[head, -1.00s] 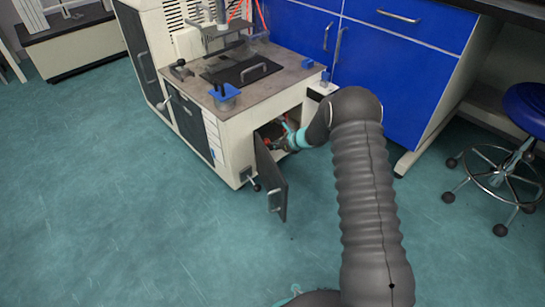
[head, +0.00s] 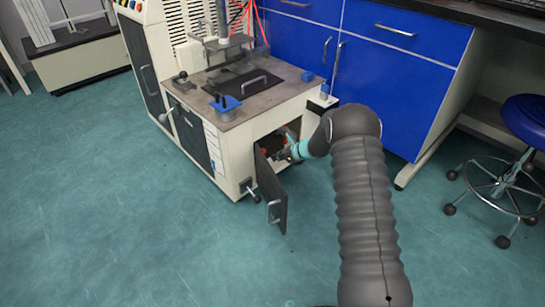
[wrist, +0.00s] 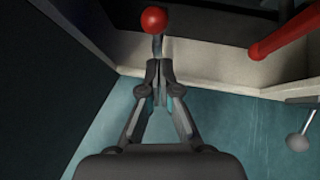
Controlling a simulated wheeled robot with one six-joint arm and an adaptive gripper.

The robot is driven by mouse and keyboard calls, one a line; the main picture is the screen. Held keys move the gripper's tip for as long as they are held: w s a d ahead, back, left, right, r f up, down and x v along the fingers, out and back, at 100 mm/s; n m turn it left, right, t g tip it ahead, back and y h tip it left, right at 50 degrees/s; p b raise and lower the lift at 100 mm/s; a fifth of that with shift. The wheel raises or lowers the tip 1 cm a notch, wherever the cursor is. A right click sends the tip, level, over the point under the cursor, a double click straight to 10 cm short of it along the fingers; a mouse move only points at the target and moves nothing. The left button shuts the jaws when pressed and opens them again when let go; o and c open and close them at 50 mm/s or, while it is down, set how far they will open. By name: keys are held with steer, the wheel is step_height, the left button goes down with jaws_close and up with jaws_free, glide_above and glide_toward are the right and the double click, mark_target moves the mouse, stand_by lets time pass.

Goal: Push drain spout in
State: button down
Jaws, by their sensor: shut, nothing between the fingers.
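No part can be clearly told as the drain spout. In the wrist view, a red ball on a short grey stem (wrist: 154,20) stands just ahead of my gripper (wrist: 159,75). The fingers are shut and empty, their tips close to the stem; I cannot tell whether they touch. A red bar (wrist: 290,30) slants in at the upper right. In the head view, my gripper (head: 285,153) is at the open compartment in the machine's front, beside red parts inside, mostly hidden by shade and the arm.
The compartment's dark door (head: 271,193) hangs open left of my gripper. The machine (head: 232,160) has a lever (head: 253,190) low at its front corner. Blue cabinets (head: 400,80) stand behind, and a blue stool (head: 524,118) is at the right. The floor in front is clear.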

steer(key=p+v, duration=0.1)
steer(key=v, duration=1)
steer(key=shift+d+f+p, duration=0.25)
steer(key=shift+f+p, duration=0.05)
steer(key=shift+f, duration=0.15)
steer(key=shift+s, duration=0.1)
steer(key=s+r+n+g+h, duration=0.1)
steer(key=s+n+g, duration=0.4)
steer(key=s+n, duration=0.75)
steer(key=s+d+r+n+t+h+p, duration=0.2)
steer(key=s+r+n, duration=0.4)
steer(key=s+r, duration=1.1)
steer(key=s+d+r+n+t+h+p, duration=0.2)
steer(key=s+d+r+n+h+p, duration=0.2)
steer(key=s+r, duration=1.3)
step_height(320, 180, up, 4)
steer(key=n+h+p, duration=0.1)
steer(key=n+p, duration=0.1)
steer(key=p, duration=0.1)
steer(key=shift+d+n+t, duration=0.3)
steer(key=shift+d+n, duration=0.05)
steer(key=shift+d, duration=0.05)
